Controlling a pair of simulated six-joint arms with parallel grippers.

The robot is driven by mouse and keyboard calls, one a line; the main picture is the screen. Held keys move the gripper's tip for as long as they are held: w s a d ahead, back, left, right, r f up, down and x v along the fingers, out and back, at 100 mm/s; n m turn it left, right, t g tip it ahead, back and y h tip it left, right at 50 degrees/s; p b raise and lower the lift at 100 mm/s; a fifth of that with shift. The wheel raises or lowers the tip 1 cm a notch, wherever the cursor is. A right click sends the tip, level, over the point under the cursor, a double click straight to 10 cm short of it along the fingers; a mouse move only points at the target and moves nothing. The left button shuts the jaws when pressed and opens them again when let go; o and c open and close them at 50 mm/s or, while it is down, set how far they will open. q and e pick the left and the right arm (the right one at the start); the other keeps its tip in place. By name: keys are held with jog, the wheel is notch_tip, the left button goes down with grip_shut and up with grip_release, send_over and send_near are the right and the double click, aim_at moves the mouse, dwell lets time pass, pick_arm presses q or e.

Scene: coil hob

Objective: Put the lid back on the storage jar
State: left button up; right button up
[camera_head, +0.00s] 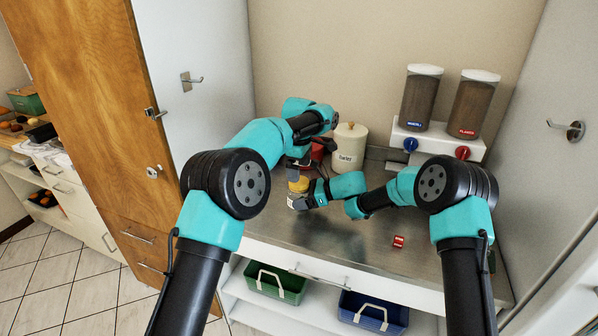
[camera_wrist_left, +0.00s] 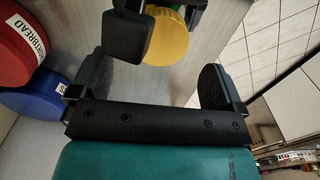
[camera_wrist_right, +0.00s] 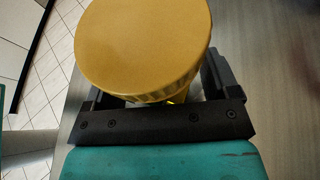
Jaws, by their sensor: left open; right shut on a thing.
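The storage jar (camera_head: 293,201) stands on the steel worktop, pale with a label. The yellow lid (camera_head: 299,185) sits on its top; whether it is fully seated I cannot tell. The lid fills the top of the right wrist view (camera_wrist_right: 143,45) and also shows in the left wrist view (camera_wrist_left: 166,42). My right gripper (camera_head: 302,202) is shut on the jar, below the lid, which hides most of the fingers in the right wrist view. My left gripper (camera_head: 299,171) is open and empty just above the lid; its fingers spread apart in the left wrist view (camera_wrist_left: 152,85).
A cream canister (camera_head: 349,148) and a red tin (camera_head: 317,150) stand behind the grippers. A blue tin (camera_wrist_left: 38,97) is beside the red one. A dispenser stand (camera_head: 436,142) is at the back right. A small red box (camera_head: 398,241) lies front right. The front middle worktop is clear.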

pick_arm(q)
jog(key=shift+o, duration=0.5)
notch_tip(320, 180, up, 12)
dwell(0.8)
pick_arm(e)
jog(key=o, duration=1.6)
